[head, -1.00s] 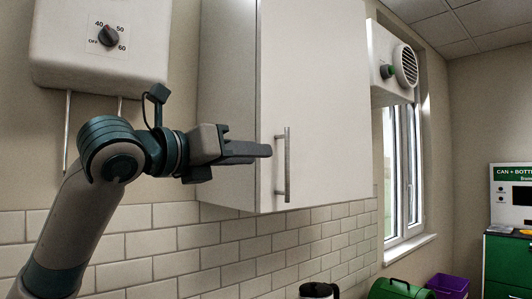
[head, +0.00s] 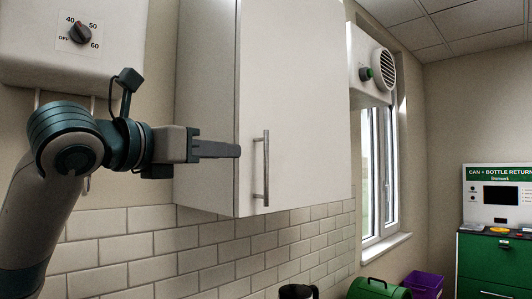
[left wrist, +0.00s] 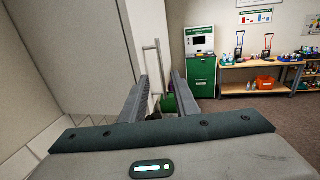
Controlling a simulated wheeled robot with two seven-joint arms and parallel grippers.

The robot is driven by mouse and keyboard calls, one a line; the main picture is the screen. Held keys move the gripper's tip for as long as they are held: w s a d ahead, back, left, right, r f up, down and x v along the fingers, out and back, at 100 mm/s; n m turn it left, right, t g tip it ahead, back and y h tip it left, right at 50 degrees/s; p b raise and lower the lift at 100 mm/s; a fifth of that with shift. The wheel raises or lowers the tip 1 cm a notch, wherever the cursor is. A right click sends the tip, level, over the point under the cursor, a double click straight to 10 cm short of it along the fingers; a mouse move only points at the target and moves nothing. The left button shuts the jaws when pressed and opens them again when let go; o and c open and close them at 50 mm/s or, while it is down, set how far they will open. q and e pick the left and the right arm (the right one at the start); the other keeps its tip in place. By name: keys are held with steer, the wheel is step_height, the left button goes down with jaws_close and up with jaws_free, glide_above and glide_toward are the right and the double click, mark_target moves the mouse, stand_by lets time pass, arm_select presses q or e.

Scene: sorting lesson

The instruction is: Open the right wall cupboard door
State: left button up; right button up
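The wall cupboard's pale door (head: 300,95) is shut, with an upright metal bar handle (head: 266,170) near its lower left edge. My left gripper (head: 239,150) points right in the head view, level with the upper part of the handle. Its tips show just left of the handle, apart from it. In the left wrist view my left gripper (left wrist: 161,77) is open, with nothing between its fingers. The handle (left wrist: 156,60) shows there beyond the fingertips, nearer the left finger. My right gripper is in neither view.
A white heater box (head: 50,50) with a dial hangs left of the cupboard. A vent unit (head: 372,68) sits right of it above the window. A green container (head: 375,288) and a dark jug (head: 296,292) stand below. A green return machine (head: 492,255) stands far right.

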mark_target(265, 154)
arm_select(q)
steer(key=p+x, duration=0.5)
steer(key=x, duration=0.8)
steer(key=shift+w+d+r, duration=0.15)
steer(key=shift+w+d, duration=0.05)
steer(key=shift+w, duration=0.1)
steer(key=shift+p+x, duration=0.3)
steer(key=shift+x, duration=0.5)
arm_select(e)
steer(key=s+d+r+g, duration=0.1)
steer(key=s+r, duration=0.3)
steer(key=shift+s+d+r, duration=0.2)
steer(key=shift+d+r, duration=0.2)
arm_select(q)
jaws_close()
